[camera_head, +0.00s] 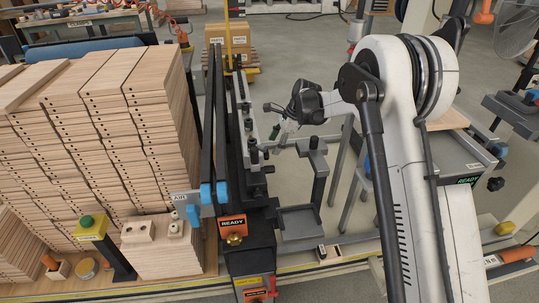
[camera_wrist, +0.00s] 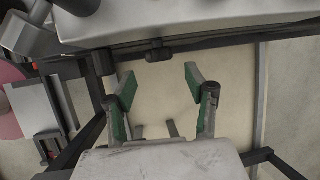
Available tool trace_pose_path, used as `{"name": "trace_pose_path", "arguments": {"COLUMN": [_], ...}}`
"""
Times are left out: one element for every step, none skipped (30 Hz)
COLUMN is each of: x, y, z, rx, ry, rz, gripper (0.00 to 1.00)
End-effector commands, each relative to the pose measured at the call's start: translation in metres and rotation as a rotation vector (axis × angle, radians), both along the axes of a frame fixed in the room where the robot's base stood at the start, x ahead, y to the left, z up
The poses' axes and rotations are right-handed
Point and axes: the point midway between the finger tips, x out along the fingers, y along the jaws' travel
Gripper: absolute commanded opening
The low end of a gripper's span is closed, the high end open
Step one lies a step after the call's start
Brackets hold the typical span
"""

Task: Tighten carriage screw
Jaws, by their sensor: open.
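The boring machine (camera_head: 250,240) stands in the middle of the head view, with a long grey rail along its top. Several small dark knobs or screw heads sit on it, one dark knob (camera_head: 253,146) near my gripper. I cannot tell which one is the carriage screw. My gripper (camera_head: 277,136) is small in the head view, above and just right of the rail. In the wrist view, my gripper (camera_wrist: 160,78) has two green-padded fingers spread apart with nothing between them. A dark knob (camera_wrist: 157,51) on a grey bar lies beyond the fingertips, apart from them.
Tall stacks of drilled wooden boards (camera_head: 100,120) fill the left side. A grey tray (camera_head: 298,222) and a dark stand (camera_head: 317,165) are right of the machine. An orange READY sign (camera_head: 232,224) is on its front. A green-button post (camera_head: 100,240) stands front left.

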Motion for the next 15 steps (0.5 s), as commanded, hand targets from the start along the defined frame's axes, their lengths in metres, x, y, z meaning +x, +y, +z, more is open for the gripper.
{"name": "trace_pose_path", "arguments": {"x": [0.001, 0.001, 0.002, 0.002, 0.002, 0.002, 0.003, 0.003, 0.003, 0.003, 0.003, 0.003, 0.003, 0.003, 0.004], "y": [0.004, 0.006, 0.009, 0.011, 0.013, 0.015, 0.017, 0.018, 0.019, 0.020, 0.021, 0.022, 0.022, 0.023, 0.023], "z": [-0.010, -0.015, -0.021, -0.025, -0.029, -0.034, -0.037, -0.040, -0.043, -0.045, -0.047, -0.049, -0.050, -0.051, -0.052], "rx": [0.000, 0.000, 0.000, 0.000, 0.000, 0.000, 0.000, 0.000, 0.000, 0.000, 0.000, 0.000, 0.000, 0.000, 0.000], "ry": [0.000, 0.000, -0.001, -0.001, -0.001, 0.000, 0.000, 0.000, 0.000, 0.000, 0.000, 0.000, 0.000, 0.000, 0.000], "rz": [0.001, 0.001, 0.002, 0.002, 0.002, 0.001, 0.001, 0.001, 0.001, 0.001, 0.000, 0.000, 0.000, 0.000, 0.000], "gripper": [0.50, 0.50, 0.50, 0.50, 0.50, 0.50, 0.50, 0.50, 0.50, 0.50, 0.50, 0.50, 0.50, 0.50, 0.50]}}
